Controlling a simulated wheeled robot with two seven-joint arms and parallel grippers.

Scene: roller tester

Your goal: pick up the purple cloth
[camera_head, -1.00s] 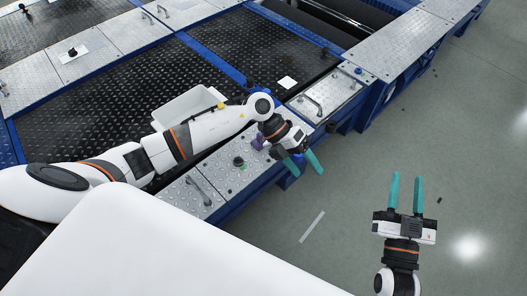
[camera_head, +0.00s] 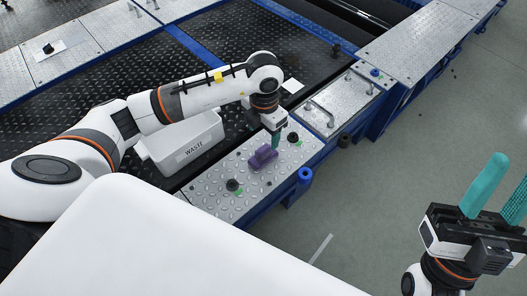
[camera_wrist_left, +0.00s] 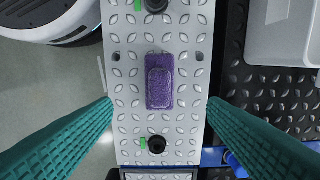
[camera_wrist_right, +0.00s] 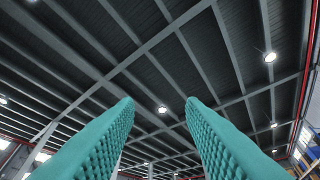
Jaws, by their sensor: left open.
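The purple cloth (camera_head: 263,157) lies folded on a silver diamond-plate panel, between two black knobs. In the left wrist view the cloth (camera_wrist_left: 160,82) shows as a two-layer oblong below and between the fingers, not touched by them. My left gripper (camera_head: 276,138) points down above the panel close to the cloth; its teal fingers are spread wide and empty in the left wrist view (camera_wrist_left: 160,125). My right gripper (camera_head: 500,190) is at the right over the floor, fingers up, open and empty; its wrist view shows only the ceiling between the fingers (camera_wrist_right: 158,105).
A white bin marked WASTE (camera_head: 186,140) stands on the black plate left of the panel. Black knobs (camera_head: 293,137) and (camera_head: 232,185) flank the cloth. A metal handle (camera_head: 320,113) rises from the neighbouring panel. Open floor (camera_head: 400,170) lies to the right.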

